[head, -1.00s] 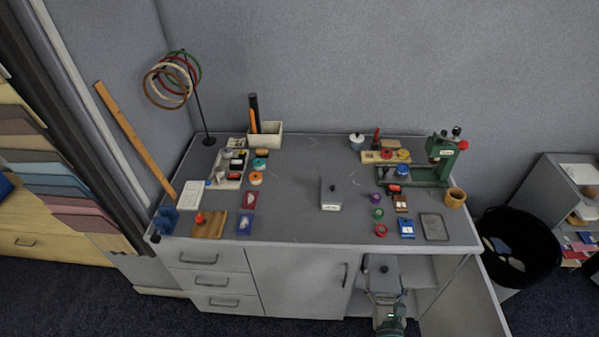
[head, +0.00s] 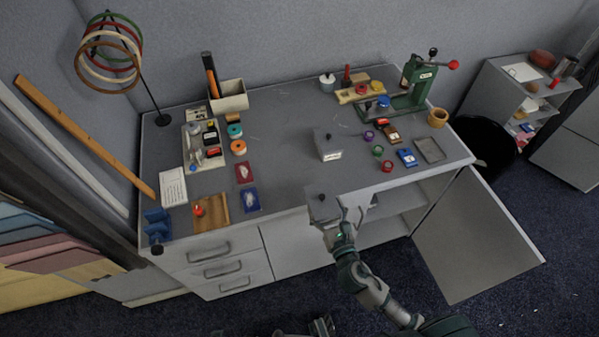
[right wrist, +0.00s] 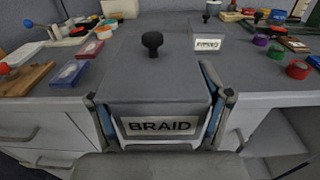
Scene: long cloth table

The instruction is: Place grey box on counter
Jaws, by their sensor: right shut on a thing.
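My right gripper (head: 336,226) is shut on a grey box (head: 321,203) with a black knob on its lid. In the right wrist view the fingers clasp both sides of this box (right wrist: 155,80), and its front label reads BRAID. The box is at the counter's front edge, overlapping the top in the picture; I cannot tell whether it touches. The counter (head: 285,180) is a grey worktop over drawers and a cupboard. A small part at the bottom edge of the head view looks like my left gripper (head: 320,326); its jaw state is unclear.
A second grey labelled box (head: 328,144) stands farther back on the counter. Colored spools (head: 378,151) and a green press (head: 412,88) are to the right. A wooden board (head: 211,212) lies front left. The cupboard door (head: 477,240) stands open.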

